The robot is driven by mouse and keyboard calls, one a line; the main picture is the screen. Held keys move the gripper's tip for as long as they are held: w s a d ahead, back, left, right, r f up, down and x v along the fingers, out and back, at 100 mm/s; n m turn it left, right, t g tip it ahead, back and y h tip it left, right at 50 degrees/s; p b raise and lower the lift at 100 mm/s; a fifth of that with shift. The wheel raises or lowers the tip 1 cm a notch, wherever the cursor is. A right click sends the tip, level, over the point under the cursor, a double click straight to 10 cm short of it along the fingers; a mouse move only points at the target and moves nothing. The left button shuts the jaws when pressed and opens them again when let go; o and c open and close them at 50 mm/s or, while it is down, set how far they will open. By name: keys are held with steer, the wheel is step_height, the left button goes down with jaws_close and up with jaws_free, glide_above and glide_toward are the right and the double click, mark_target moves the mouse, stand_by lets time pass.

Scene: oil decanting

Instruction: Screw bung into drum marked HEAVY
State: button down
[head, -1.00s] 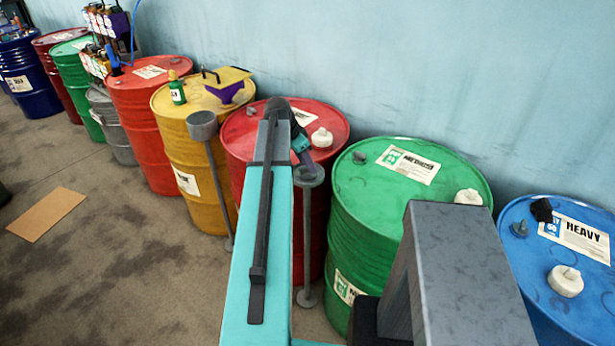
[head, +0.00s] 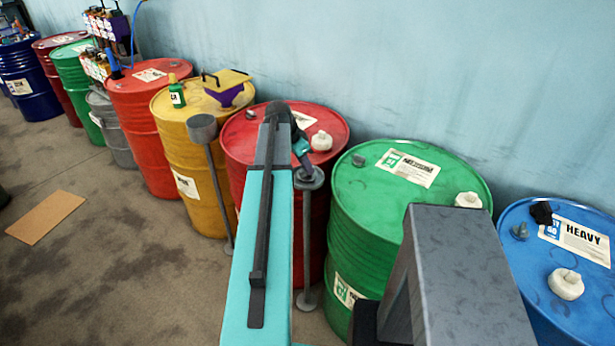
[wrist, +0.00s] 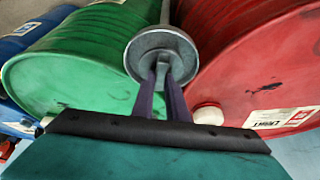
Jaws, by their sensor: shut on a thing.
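The blue drum marked HEAVY (head: 520,285) stands at the far right of the head view, cut off by the frame edge. On its top are a white knobbed cap (head: 566,284), a small grey fitting (head: 520,232) and a black lump (head: 541,213). My gripper (head: 308,172) is at the round top of a grey stand (head: 313,184), in front of the red drum. In the wrist view its fingers (wrist: 162,80) are shut on a small grey piece, apparently the bung (wrist: 162,66), at the stand's disc (wrist: 148,46). The piece is mostly hidden by the fingers.
A green drum (head: 350,225) stands between the stand and the blue drum. A red drum (head: 238,140) is behind my arm. A second stand (head: 202,127) is by the yellow drum (head: 175,140). A cardboard sheet (head: 45,217) lies on the open floor at left.

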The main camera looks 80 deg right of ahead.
steer(key=shift+r+p, duration=1.1)
steer(key=shift+r, duration=1.25)
steer(key=w+a+r+n+t+h+b, duration=0.1)
steer(key=w+a+n, duration=0.3)
steer(key=w, duration=0.8)
steer(key=w+a+n+t+b, duration=0.1)
steer(key=w+a+n, duration=0.2)
steer(key=w+a, duration=0.55)
steer(key=w+a+r+n+t+h+b, duration=0.1)
steer(key=w+a+n, duration=0.2)
steer(key=w, duration=1.2)
steer(key=w+a+r+n+t+y+b, duration=0.1)
steer(key=w+a+n+t+b, duration=0.15)
steer(key=w+a+n, duration=0.95)
steer(key=w+a+n+y, duration=0.1)
steer(key=w+a+n, duration=0.1)
steer(key=a, duration=1.2)
steer(key=w+a+r+n+t+y+b, duration=0.1)
steer(key=w+a, duration=0.4)
steer(key=a, duration=1)
steer(key=w+a+n+t+y, duration=0.1)
steer(key=w+a+n, duration=0.1)
steer(key=a, duration=1.3)
steer(key=shift+w+a+r+n+y+b, duration=0.15)
steer(key=shift+w+r+n+y+b, duration=0.25)
steer(key=shift+w, duration=0.25)
